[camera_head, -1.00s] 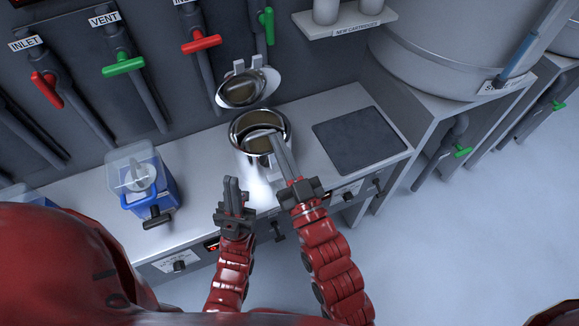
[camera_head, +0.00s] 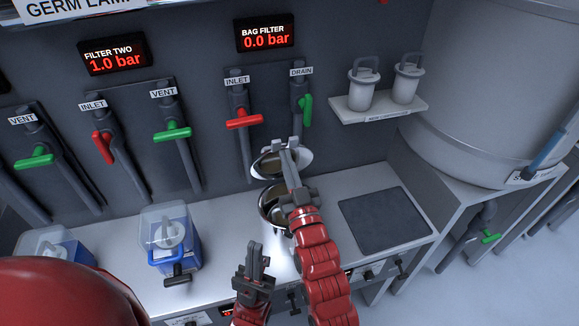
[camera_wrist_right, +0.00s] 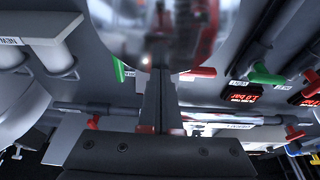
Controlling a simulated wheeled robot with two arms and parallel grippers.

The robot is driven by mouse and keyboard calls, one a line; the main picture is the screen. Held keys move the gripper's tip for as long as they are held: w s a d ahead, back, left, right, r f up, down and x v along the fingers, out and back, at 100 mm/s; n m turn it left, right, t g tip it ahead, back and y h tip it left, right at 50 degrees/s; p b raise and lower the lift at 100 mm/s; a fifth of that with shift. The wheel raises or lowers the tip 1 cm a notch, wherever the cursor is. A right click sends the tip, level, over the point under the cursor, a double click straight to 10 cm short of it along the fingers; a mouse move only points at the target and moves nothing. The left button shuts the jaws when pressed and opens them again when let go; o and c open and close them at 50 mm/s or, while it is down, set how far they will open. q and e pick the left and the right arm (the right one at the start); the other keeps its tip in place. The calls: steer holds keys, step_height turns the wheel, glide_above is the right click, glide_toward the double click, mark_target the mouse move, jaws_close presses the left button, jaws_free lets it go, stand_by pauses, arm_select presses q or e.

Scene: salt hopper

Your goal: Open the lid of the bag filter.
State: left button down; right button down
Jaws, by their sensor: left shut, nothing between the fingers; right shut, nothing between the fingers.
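The bag filter is a shiny steel pot (camera_head: 270,203) on the counter, its mouth uncovered. Its round steel lid (camera_head: 264,166) stands open, tilted back behind the pot toward the wall. My right gripper (camera_head: 287,160) is shut and empty, reaching over the pot with its fingertips in front of the lid. I cannot tell whether they touch it. In the right wrist view, the shut fingers (camera_wrist_right: 160,92) point at a blurred, mirror-like surface, likely the lid (camera_wrist_right: 130,35). My left gripper (camera_head: 255,258) is shut and empty, low in front of the pot.
The bag filter display (camera_head: 266,36) reads 0.0 bar. Below it are a red inlet handle (camera_head: 244,119) and a green drain handle (camera_head: 306,110). A blue housing (camera_head: 173,248) stands left of the pot. A dark mat (camera_head: 383,220) lies bare on the right. A shelf (camera_head: 380,112) holds two cartridges.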

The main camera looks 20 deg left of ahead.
mark_target(282, 147)
steer(key=w+g, duration=0.1)
steer(key=w+a+r+h, duration=0.1)
steer(key=w+a+r+g+p, duration=0.1)
steer(key=shift+w+a+r+g+h, duration=0.1)
steer(key=shift+w+a+g+h, duration=0.05)
steer(key=shift+w+g+h, duration=0.15)
steer(key=shift+w+a+g, duration=0.3)
steer(key=shift+w, duration=0.1)
steer(key=shift+s+d, duration=0.1)
stand_by(0.3)
